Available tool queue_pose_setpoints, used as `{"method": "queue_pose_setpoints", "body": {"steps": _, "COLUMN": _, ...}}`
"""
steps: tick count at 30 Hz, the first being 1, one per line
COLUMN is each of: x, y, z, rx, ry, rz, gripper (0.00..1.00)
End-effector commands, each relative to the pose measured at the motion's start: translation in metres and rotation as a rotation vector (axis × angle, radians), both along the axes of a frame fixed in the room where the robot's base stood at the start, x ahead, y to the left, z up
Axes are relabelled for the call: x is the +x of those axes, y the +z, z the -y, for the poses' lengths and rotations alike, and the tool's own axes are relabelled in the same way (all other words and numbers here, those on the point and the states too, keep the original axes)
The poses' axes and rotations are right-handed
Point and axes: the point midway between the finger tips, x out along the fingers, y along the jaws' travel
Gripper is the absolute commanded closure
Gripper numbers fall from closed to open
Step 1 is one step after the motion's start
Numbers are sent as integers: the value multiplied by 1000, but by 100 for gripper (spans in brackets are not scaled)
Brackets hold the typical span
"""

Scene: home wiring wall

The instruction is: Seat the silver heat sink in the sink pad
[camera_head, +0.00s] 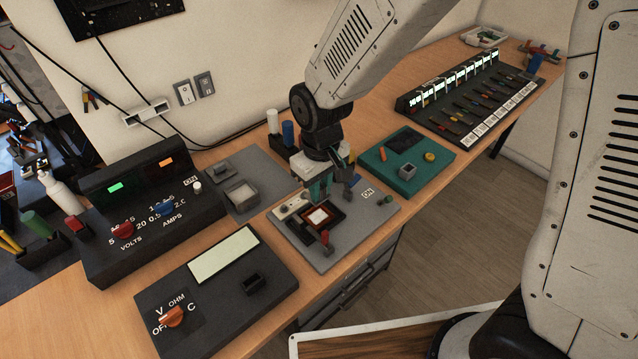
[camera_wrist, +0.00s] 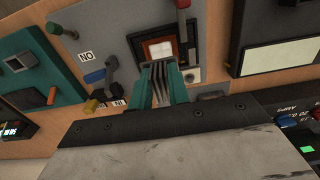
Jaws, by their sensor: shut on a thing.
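The silver heat sink (camera_wrist: 164,92), grey with upright fins, is between the teal fingers of my gripper (camera_wrist: 163,76) in the wrist view. My gripper is shut on it. In the head view my gripper (camera_head: 318,190) hangs low over the grey board, and the fingers largely hide the heat sink. The likely sink pad is a pale square (camera_head: 318,216) with an orange-brown border in a dark frame; it also shows in the wrist view (camera_wrist: 160,50). The pad looks empty. The heat sink appears apart from it, on the wall side; the exact gap cannot be told.
The grey board (camera_head: 331,257) carries a red lever (camera_head: 325,241) in front of the pad and a blue-grey lever (camera_head: 352,185) marked ON close to my gripper. A teal board (camera_head: 422,174) lies to the right, a dark meter (camera_head: 218,300) to the front left.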

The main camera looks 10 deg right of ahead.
Motion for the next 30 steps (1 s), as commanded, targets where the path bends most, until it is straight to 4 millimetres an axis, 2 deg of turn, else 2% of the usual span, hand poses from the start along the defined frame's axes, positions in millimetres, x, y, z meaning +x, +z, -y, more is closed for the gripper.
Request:
{"method": "queue_pose_setpoints", "body": {"steps": 15, "x": 0, "y": -46, "z": -1, "rx": -2, "ry": 1, "rz": -2, "gripper": 100}}
{"method": "queue_pose_setpoints", "body": {"steps": 21, "x": 0, "y": -55, "z": -1, "rx": -1, "ry": 1, "rz": -1, "gripper": 100}}
{"method": "queue_pose_setpoints", "body": {"steps": 30, "x": 0, "y": -56, "z": -1, "rx": -1, "ry": 1, "rz": -1, "gripper": 100}}
